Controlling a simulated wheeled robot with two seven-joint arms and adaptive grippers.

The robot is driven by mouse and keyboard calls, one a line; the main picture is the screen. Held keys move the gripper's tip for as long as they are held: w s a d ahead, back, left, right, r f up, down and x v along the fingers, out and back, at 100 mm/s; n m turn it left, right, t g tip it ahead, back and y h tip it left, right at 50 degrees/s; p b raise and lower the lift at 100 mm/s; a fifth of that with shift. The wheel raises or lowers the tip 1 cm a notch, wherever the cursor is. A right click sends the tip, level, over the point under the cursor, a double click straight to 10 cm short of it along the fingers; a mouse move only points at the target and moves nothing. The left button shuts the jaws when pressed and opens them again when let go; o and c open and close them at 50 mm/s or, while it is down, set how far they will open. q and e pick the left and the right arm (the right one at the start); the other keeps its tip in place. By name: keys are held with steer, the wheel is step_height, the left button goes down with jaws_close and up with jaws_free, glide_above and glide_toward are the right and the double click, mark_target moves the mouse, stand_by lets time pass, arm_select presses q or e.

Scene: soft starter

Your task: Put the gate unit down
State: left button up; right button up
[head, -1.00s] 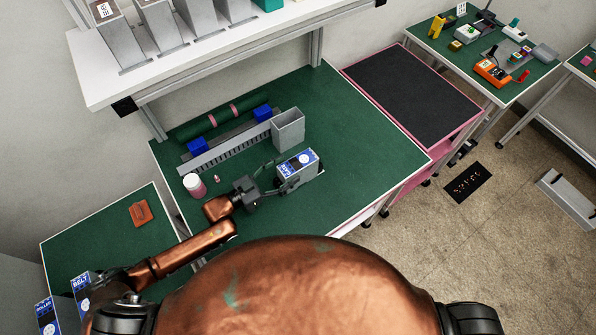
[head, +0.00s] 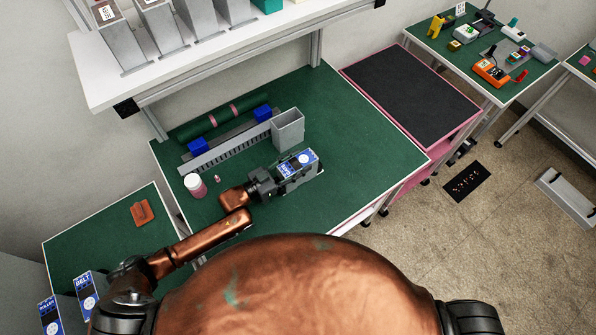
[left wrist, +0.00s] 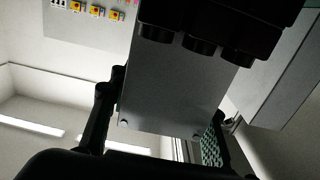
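The gate unit (head: 304,160), a grey box with a blue and white label, stands upright on the green workbench (head: 350,140). My left gripper (head: 292,174) reaches in from the left with its fingers on either side of the unit. In the left wrist view the unit's grey face (left wrist: 170,85) and black terminals lie between the spread fingers (left wrist: 158,130). A gap seems to show beside the textured right pad, so the gripper looks open around the unit; contact is hard to make out. My right gripper is not in view.
An open grey bin (head: 288,130) stands just behind the unit. A slotted grey rail with blue blocks (head: 198,146) and a green roller (head: 215,119) lie further back. A white and pink jar (head: 195,187) is near my left forearm. The bench's right side is clear.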

arm_select(q)
jaws_close()
stand_by(0.3)
steer(key=shift+r, duration=0.15)
